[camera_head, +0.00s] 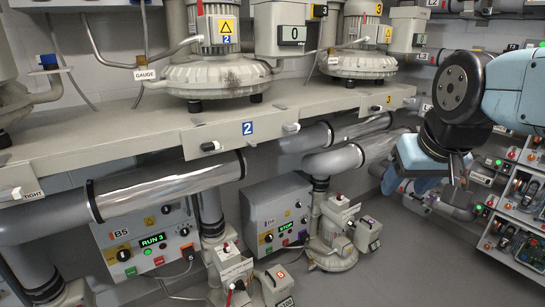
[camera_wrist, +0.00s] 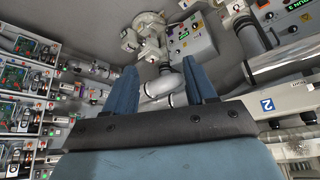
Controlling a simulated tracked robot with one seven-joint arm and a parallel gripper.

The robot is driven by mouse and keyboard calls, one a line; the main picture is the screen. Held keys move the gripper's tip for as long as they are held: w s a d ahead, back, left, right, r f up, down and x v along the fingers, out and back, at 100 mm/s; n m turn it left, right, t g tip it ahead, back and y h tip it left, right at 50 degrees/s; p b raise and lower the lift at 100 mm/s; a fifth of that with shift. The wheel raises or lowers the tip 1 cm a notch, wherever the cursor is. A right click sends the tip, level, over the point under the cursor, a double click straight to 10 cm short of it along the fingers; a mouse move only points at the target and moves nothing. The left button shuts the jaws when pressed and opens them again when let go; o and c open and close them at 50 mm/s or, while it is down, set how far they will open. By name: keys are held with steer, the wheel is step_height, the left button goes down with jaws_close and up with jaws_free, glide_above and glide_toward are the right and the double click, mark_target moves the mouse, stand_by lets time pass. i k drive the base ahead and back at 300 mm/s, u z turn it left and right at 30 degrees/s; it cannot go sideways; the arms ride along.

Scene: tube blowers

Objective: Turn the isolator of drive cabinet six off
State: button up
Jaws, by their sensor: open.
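Two grey drive cabinets stand low on the back wall. The left cabinet (camera_head: 140,240) is labelled B5 and its green display reads RUN 3. A rotary knob (camera_head: 124,254) sits at the lower left of the B5 front, and a similar one (camera_head: 268,238) on the STOP cabinet. I cannot tell which cabinet is six. My gripper (camera_head: 408,186) hangs at the right, away from both cabinets. Its blue fingers (camera_wrist: 160,70) are apart and empty in the wrist view.
A beige shelf (camera_head: 150,135) with blower units crosses above the cabinets. Silver pipes (camera_head: 170,185) run below its front. A floor-mounted blower (camera_head: 330,235) stands beside the STOP cabinet. Racks of electrical gear (camera_head: 520,200) line the right side. Grey floor (camera_head: 410,260) is open between.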

mark_target(268, 237)
steer(key=u, duration=1.15)
steer(key=i, duration=0.1)
steer(key=z, duration=2.55)
steer(key=k, duration=1.4)
steer(key=u, duration=1.35)
steer(key=i, duration=1)
steer(key=z, duration=0.05)
